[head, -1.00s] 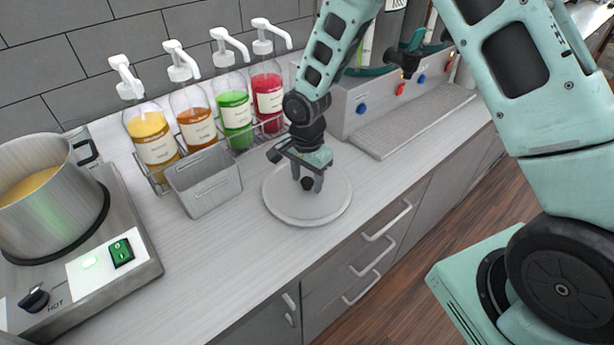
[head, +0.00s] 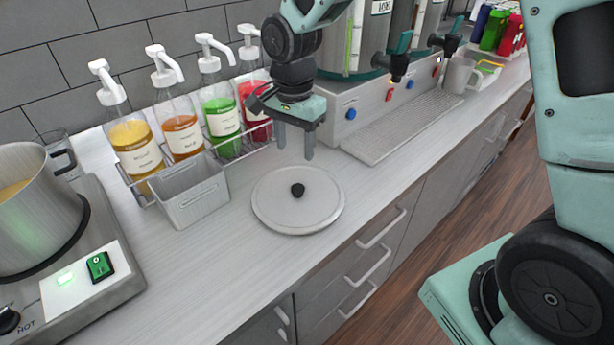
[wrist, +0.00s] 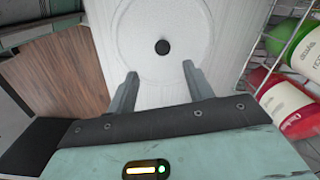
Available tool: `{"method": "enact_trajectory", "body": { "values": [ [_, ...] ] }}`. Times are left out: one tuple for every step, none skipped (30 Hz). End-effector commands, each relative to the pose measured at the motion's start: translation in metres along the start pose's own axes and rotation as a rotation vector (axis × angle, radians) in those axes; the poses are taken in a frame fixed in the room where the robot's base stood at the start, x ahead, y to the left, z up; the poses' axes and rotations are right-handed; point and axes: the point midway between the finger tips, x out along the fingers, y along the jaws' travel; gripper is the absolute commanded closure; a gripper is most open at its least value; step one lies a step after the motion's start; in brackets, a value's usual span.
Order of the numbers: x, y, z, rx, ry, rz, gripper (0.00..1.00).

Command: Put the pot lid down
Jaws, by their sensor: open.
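The pot lid (head: 272,209) is a round, light grey disc with a black knob (head: 297,190). It lies flat on the counter, and it also shows at the top of the wrist view (wrist: 190,62). My gripper (head: 295,156) is open and empty, above and behind the lid, with its fingers clear of the knob. The pot (head: 38,215) stands uncovered on the hot plate at the left, with yellowish contents.
A grey bin (head: 190,193) and a wire rack with several pump bottles (head: 184,136) stand left of and behind the lid. A dispenser with a drip tray (head: 405,125) is at the right. Bare counter (head: 195,290) lies in front, ending at the drawers.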

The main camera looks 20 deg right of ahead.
Motion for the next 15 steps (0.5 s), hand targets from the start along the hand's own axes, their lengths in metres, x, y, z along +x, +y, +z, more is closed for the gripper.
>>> {"method": "enact_trajectory", "body": {
  "values": [
    [-0.006, 0.005, 0.014, -0.07, -0.004, -0.004, 0.48],
    [-0.01, 0.009, 0.024, -0.132, -0.006, -0.007, 0.48],
    [-0.016, 0.017, 0.039, -0.227, -0.011, -0.012, 0.48],
    [-0.02, 0.024, 0.052, -0.311, -0.014, -0.016, 0.48],
    [-0.024, 0.033, 0.066, -0.403, -0.017, -0.019, 0.48],
    [-0.029, 0.046, 0.084, -0.533, -0.021, -0.024, 0.48],
    [-0.033, 0.057, 0.097, -0.632, -0.023, -0.028, 0.48],
    [-0.036, 0.068, 0.11, -0.732, -0.025, -0.031, 0.48],
    [-0.039, 0.083, 0.125, -0.864, -0.026, -0.037, 0.48],
    [-0.041, 0.094, 0.135, -0.958, -0.025, -0.04, 0.48],
    [-0.043, 0.106, 0.144, -1.049, -0.025, -0.043, 0.48],
    [-0.044, 0.12, 0.155, -1.163, -0.023, -0.046, 0.48],
    [-0.045, 0.131, 0.162, -1.242, -0.022, -0.048, 0.48],
    [-0.045, 0.141, 0.168, -1.316, -0.02, -0.049, 0.48],
    [-0.045, 0.152, 0.174, -1.401, -0.019, -0.051, 0.48]
  ]
}}
